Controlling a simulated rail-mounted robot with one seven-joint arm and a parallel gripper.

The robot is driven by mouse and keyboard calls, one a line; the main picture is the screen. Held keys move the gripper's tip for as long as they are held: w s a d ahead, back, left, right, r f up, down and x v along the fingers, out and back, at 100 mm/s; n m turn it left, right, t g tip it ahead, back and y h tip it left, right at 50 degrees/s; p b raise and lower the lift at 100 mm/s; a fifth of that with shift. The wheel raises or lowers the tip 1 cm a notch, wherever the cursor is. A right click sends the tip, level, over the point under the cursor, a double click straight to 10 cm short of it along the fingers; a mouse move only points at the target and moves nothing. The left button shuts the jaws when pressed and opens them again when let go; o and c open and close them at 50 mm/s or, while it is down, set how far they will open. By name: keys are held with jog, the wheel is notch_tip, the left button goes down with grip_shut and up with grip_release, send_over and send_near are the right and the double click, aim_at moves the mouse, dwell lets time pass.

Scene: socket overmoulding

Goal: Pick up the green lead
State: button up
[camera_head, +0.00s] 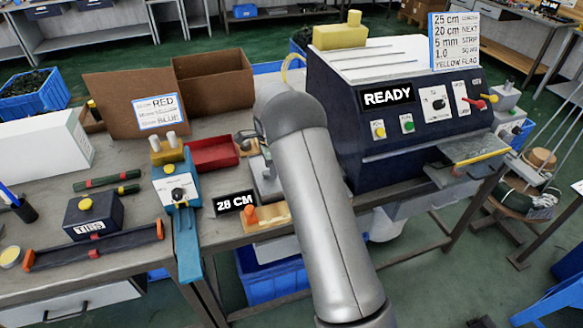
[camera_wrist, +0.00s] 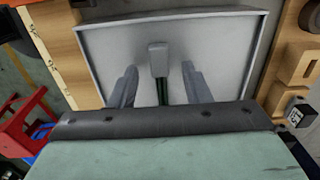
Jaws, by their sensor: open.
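In the wrist view a green lead (camera_wrist: 162,92) lies in a grey tray (camera_wrist: 225,32). A grey block-shaped end (camera_wrist: 157,58) sits at its far end. My gripper (camera_wrist: 160,84) is open, with one finger on each side of the lead and visible gaps between. The near part of the lead is hidden behind the gripper body. I cannot tell how high the fingertips are above the tray floor. In the head view my arm covers the lead and most of the gripper; part of the grey tray (camera_head: 266,184) shows beside the arm.
A dark blue machine with a READY display (camera_head: 388,96) stands right of my arm. A red bin (camera_head: 213,153), a blue device (camera_head: 178,190) and a 28 CM sign (camera_head: 235,203) are to the left. Wooden blocks (camera_wrist: 298,65) flank the tray in the wrist view.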

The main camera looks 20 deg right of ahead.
jog(key=shift+f, duration=0.4)
grip_shut()
jog(key=shift+r, duration=0.1)
